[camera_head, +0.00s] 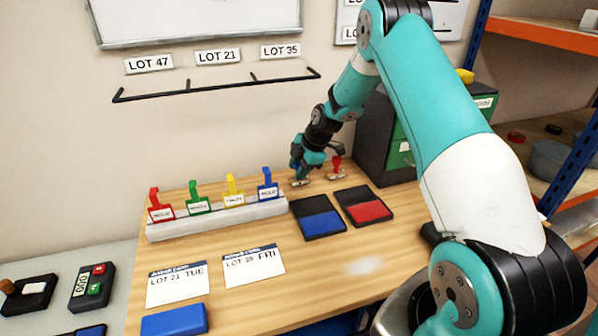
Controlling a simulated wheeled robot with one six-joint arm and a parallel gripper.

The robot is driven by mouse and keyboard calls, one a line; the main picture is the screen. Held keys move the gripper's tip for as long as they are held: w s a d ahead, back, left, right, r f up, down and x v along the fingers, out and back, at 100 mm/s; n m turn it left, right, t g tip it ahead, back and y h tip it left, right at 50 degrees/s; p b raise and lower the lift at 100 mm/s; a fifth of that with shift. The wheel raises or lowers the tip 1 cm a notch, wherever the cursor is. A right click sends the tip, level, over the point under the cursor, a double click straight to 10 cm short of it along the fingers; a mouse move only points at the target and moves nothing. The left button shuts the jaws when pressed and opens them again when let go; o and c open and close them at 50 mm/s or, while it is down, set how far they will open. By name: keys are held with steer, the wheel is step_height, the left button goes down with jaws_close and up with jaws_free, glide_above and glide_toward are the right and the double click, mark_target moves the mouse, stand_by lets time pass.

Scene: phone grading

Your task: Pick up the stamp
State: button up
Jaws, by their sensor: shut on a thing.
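My gripper (302,172) is at the back of the wooden table, pointing down and shut on a stamp (299,183). Only the low base of this stamp shows under the fingers; its handle is hidden by the gripper. I cannot tell whether its base touches the table. A second stamp (337,167) with a red handle stands upright just right of the gripper, apart from it.
A blue ink pad (321,223) and a red ink pad (369,211) lie open in front. A white rack (218,221) with red, green, yellow and blue tags stands left. Two lot cards lie on the table. A dark cabinet (374,138) stands close behind on the right.

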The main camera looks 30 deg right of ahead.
steer(key=r+b, duration=0.1)
steer(key=r, duration=0.1)
steer(key=r+b, duration=0.1)
steer(key=r, duration=0.1)
steer(key=s+r+b, duration=0.1)
steer(key=r, duration=0.1)
steer(key=shift+a+r, duration=0.15)
steer(key=s+a+b, duration=0.2)
steer(key=s+b, duration=0.1)
steer(key=s, duration=0.6)
steer(key=s+a+b, duration=0.2)
steer(key=s+a, duration=0.1)
steer(key=s, duration=0.6)
steer(key=shift+b, duration=0.4)
steer(key=shift+a+r, duration=0.1)
steer(key=shift+o, duration=0.4)
steer(key=shift+o, duration=1.1)
steer(key=shift+c, duration=0.8)
steer(key=shift+g, duration=0.3)
steer(key=shift+w+d+f+b, duration=0.1)
steer(key=shift+w+f+b, duration=0.3)
steer(key=shift+f, duration=0.4)
steer(key=shift+w+d+f+b, duration=0.1)
steer(key=shift+w+f+b, duration=0.15)
steer(key=shift+f+b, duration=0.4)
steer(key=shift+w+d+f+b, duration=0.1)
steer(key=shift+w+f+b, duration=0.25)
steer(key=shift+f, duration=0.55)
